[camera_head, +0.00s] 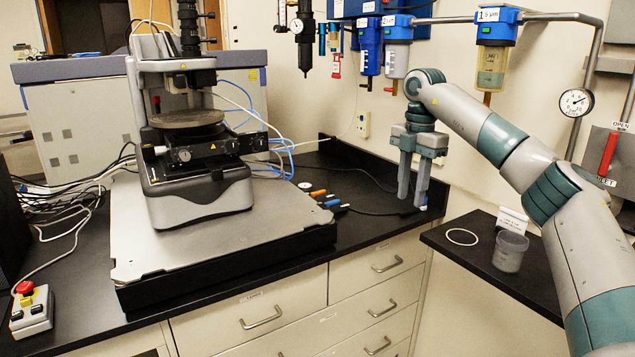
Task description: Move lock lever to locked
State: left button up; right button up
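My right gripper (411,200) points down over the right end of the black bench, in front of the back wall. Its two fingers are apart with nothing visible between them. A small blue and white thing (423,207) shows at the tip of its right finger; I cannot tell what it is. The stylus profiler (195,185) stands on a grey platform (215,235) left of the gripper. No lever marked as a lock can be made out on it. A red lever (607,152) hangs on a wall panel at the far right, under an "OPEN" label. My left gripper is not in view.
Small orange and blue-handled tools (325,197) lie between platform and gripper. A lower black surface at right holds a clear cup (510,251), a white ring (462,237) and a sign (512,220). Filters (492,55) hang above. A red-button box (31,309) sits at far left.

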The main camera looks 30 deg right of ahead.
aim_at(312, 194)
jog(key=i, duration=1.55)
